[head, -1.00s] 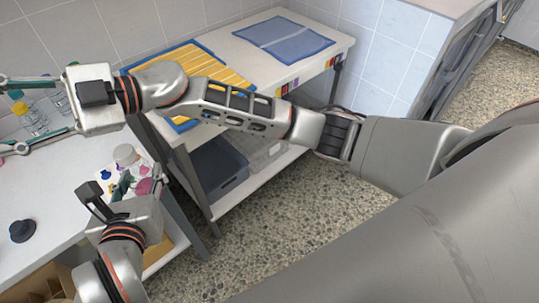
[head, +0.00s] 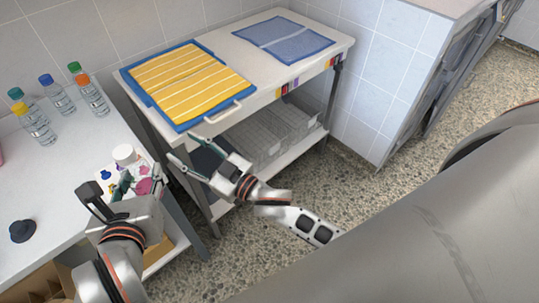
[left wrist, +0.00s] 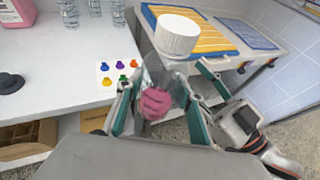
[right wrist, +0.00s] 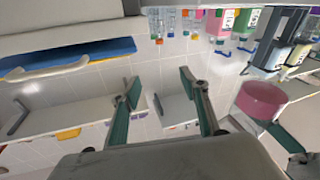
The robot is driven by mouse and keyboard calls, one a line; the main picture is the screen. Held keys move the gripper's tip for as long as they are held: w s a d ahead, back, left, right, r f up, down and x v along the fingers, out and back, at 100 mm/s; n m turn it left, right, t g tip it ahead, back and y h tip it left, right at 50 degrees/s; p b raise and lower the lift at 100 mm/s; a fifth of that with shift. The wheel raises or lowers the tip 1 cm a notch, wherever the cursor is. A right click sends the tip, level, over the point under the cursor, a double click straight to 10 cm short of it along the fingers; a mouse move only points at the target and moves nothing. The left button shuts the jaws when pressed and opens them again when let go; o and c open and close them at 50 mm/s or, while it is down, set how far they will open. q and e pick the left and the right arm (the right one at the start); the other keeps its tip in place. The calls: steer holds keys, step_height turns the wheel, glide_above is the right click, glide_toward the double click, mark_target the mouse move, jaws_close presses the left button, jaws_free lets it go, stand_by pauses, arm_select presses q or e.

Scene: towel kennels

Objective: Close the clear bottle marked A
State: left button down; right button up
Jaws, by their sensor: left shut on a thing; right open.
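My left gripper (head: 140,180) is shut on a clear bottle with a white cap (head: 124,153) on its top. In the left wrist view the bottle (left wrist: 152,75) stands between the fingers, slightly tilted, with pink contents low inside and the white cap (left wrist: 178,38) over its mouth. I cannot tell how tightly the cap sits, and no letter A is readable. My right gripper (head: 183,148) is open and empty, to the right of the bottle in front of the trolley. In the right wrist view a pink round part (right wrist: 262,100) shows beside my left gripper's finger.
Several clear bottles with coloured caps (head: 60,95) stand at the back of the white table (head: 50,190). A dark knobbed thing (head: 22,231) lies at its left. The trolley holds a yellow towel (head: 188,82) and a blue towel (head: 284,40).

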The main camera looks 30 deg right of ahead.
steer(key=s+d+f+m+g+h, duration=0.1)
steer(key=s+d+f+g+h, duration=0.1)
steer(key=s+d+f, duration=0.3)
steer(key=s+d+f+m+g+h, duration=0.1)
steer(key=s+d+f+g+h, duration=0.1)
steer(key=s+d+f, duration=0.3)
steer(key=s+d+f+m+g+h, duration=0.1)
steer(key=s+d+f, duration=0.4)
steer(key=s+f, duration=0.6)
step_height(320, 180, down, 4)
steer(key=shift+s+d+r+g+h, duration=0.1)
steer(key=shift+s+d+g+h, duration=0.2)
steer(key=shift+g+h, duration=0.5)
arm_select(q)
steer(key=shift+w, duration=0.1)
arm_select(e)
steer(key=shift+w, duration=0.15)
